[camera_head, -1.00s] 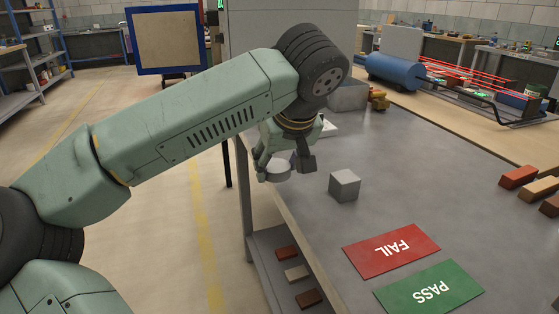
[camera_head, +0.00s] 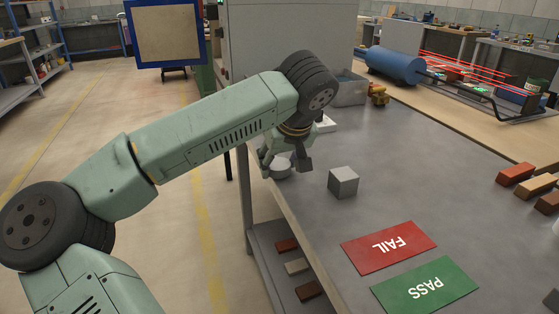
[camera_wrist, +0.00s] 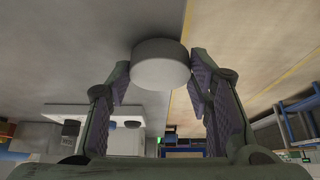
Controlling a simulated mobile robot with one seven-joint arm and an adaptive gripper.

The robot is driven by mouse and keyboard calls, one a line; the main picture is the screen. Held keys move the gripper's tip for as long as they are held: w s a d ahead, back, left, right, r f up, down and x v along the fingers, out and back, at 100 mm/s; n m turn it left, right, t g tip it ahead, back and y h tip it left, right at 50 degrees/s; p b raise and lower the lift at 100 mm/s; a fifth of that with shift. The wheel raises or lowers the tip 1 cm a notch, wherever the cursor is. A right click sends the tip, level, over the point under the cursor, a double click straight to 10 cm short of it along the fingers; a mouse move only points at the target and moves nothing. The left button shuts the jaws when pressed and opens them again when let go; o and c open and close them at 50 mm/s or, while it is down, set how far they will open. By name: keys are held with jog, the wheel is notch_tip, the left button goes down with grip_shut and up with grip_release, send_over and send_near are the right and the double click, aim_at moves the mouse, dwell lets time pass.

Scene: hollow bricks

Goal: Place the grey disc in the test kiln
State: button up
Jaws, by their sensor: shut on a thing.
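The grey disc (camera_head: 281,171) is held between the fingers of my gripper (camera_head: 287,166), by the left edge of the grey table. In the wrist view the disc (camera_wrist: 160,66) sits at the fingertips, with one finger of my gripper (camera_wrist: 158,75) on each side. The disc looks round and flat-faced. A large pale grey box (camera_head: 290,35) stands behind my arm at the table's far end; I cannot tell whether it is the test kiln. No open kiln chamber is visible.
A grey cube (camera_head: 343,182) stands on the table (camera_head: 420,180) right of my gripper. A red FAIL card (camera_head: 389,248) and green PASS card (camera_head: 425,286) lie nearer. A grey bin (camera_head: 350,90) is at the back. Bricks (camera_head: 515,174) lie at right.

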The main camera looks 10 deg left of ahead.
jog(key=shift+f, duration=0.25)
jog(key=o, duration=1.3)
jog(key=shift+r, duration=0.1)
jog(key=shift+a+b+v, duration=0.15)
jog(key=shift+b+v, duration=0.05)
jog(key=shift+v, duration=2.5)
jog(key=shift+a+b+v, duration=0.2)
jog(key=shift+v, duration=2.55)
jog(key=shift+w+d+r, duration=0.1)
jog(key=shift+w, duration=0.05)
